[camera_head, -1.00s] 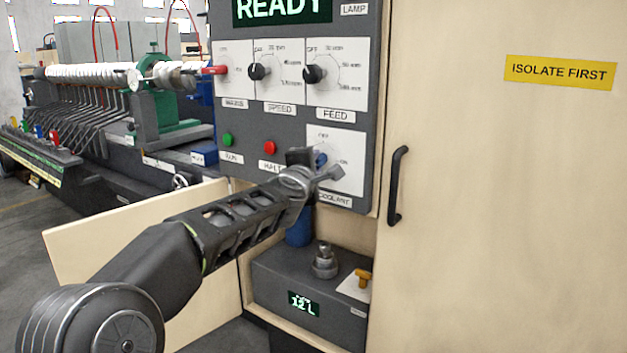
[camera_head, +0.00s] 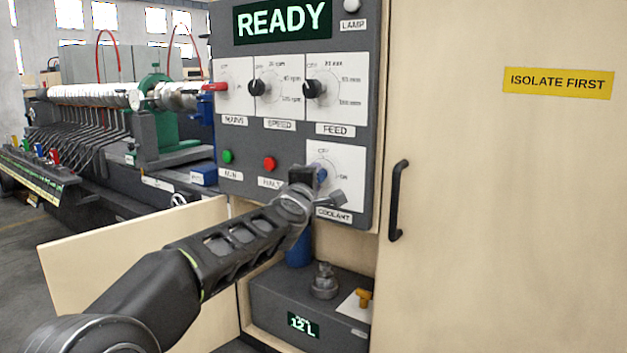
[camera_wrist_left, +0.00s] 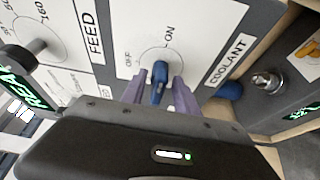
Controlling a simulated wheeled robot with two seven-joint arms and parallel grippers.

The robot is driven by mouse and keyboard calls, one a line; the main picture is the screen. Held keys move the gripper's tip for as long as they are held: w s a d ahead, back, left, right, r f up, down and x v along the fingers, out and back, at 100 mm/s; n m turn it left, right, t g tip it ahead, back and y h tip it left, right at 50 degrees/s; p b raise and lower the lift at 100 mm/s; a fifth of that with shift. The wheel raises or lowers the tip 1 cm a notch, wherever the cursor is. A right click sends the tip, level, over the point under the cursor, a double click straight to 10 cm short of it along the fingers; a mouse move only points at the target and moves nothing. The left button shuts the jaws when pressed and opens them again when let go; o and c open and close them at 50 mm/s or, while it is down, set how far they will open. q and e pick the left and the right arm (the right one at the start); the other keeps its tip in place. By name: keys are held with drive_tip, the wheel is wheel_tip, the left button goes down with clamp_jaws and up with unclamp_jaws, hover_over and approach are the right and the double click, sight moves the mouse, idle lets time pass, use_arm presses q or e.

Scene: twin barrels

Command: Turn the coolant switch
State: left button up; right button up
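The coolant switch is a blue knob (camera_head: 321,172) on a white plate (camera_head: 350,160) at the lower right of the grey control panel. The plate carries OFF and ON marks and a COOLANT label. In the left wrist view the blue knob (camera_wrist_left: 159,76) sits between the two purple-grey fingers of my left gripper (camera_wrist_left: 160,82). Narrow gaps seem to show on both sides, so the fingers look open around it. In the head view my left gripper (camera_head: 318,184) is at the plate and hides part of the knob. My right gripper is not in view.
Above are the red MAINS handle (camera_head: 215,87), the SPEED knob (camera_head: 257,88) and the FEED knob (camera_head: 315,88). Green (camera_head: 227,156) and red (camera_head: 269,163) buttons lie left of the switch. A coolant tank (camera_head: 270,301) stands below. A cabinet door handle (camera_head: 397,200) is at right.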

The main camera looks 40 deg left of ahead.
use_arm(q)
drive_tip(key=shift+s, duration=0.1)
drive_tip(key=v, duration=0.7)
drive_tip(key=shift+s+d, duration=0.15)
drive_tip(key=shift+s, duration=0.15)
idle(0.4)
